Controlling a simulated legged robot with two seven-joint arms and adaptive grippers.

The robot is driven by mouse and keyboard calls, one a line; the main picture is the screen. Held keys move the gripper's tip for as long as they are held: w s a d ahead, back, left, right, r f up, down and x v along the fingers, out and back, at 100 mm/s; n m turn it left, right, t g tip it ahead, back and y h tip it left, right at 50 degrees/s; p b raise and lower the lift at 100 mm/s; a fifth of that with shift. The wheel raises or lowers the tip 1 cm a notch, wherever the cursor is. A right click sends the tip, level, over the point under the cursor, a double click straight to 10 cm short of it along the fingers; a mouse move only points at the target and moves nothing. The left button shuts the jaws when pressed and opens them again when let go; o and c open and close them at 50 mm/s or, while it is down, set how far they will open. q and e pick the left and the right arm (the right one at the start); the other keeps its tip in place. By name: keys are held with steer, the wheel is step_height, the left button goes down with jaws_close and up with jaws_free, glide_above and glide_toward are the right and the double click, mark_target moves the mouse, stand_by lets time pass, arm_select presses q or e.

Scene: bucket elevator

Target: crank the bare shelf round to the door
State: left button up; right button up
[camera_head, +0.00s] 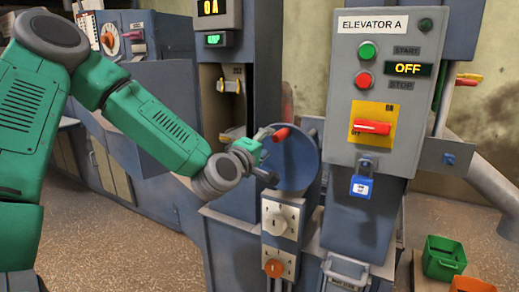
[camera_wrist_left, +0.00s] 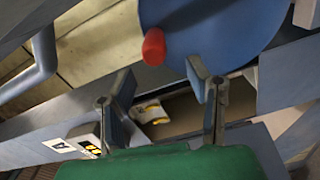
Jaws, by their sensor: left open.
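The crank is a blue disc (camera_head: 293,162) with a red handle (camera_head: 281,135) near its upper left rim. My left gripper (camera_head: 268,152) is open at the disc's left side, close to the handle. In the left wrist view the red handle (camera_wrist_left: 153,47) shows just beyond and between my open fingers (camera_wrist_left: 163,82), with no grip on it. The door opening (camera_head: 208,105) in the elevator column shows a shelf with a yellow-and-white item (camera_head: 229,86). A lower shelf edge (camera_head: 232,133) is partly visible; whether it is bare is unclear. My right gripper is out of view.
The control panel (camera_head: 342,100) right of the crank reads OFF, with a red switch (camera_head: 371,127) and blue padlock (camera_head: 361,188). Floor at lower left is clear.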

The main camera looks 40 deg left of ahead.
arm_select(q)
steer(key=shift+v, duration=2.15)
steer(key=shift+a+f, duration=0.15)
